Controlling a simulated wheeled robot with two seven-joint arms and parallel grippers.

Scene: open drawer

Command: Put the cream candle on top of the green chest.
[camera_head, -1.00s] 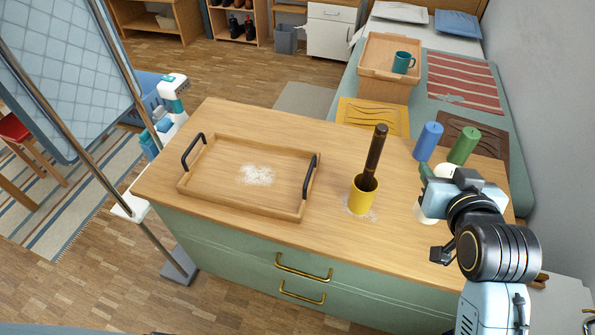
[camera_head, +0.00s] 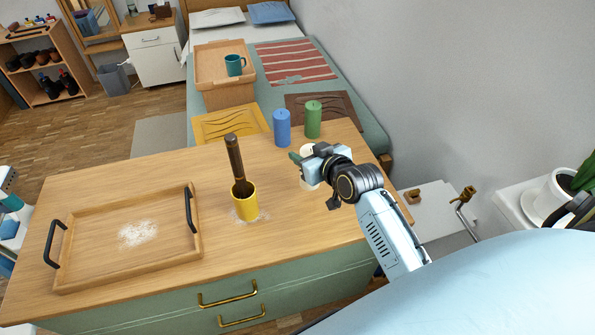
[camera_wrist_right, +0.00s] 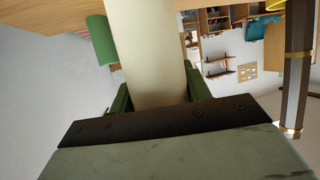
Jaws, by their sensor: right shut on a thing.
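The cream candle (camera_head: 309,183) is upright over the right part of the wooden top (camera_head: 283,185) of the green chest (camera_head: 290,296). In the head view it shows above and below my right gripper (camera_head: 307,165), which hides its middle. I cannot tell whether its base touches the top. My right gripper is shut on it. In the right wrist view the candle (camera_wrist_right: 152,50) stands between the green fingers (camera_wrist_right: 160,94). My left gripper is not in view.
A blue candle (camera_head: 282,128) and a green candle (camera_head: 313,120) stand behind, near the back edge. A yellow cup (camera_head: 246,205) with a dark stick (camera_head: 235,160) is to the left. A wooden tray (camera_head: 97,274) lies farther left. The top's middle front is clear.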

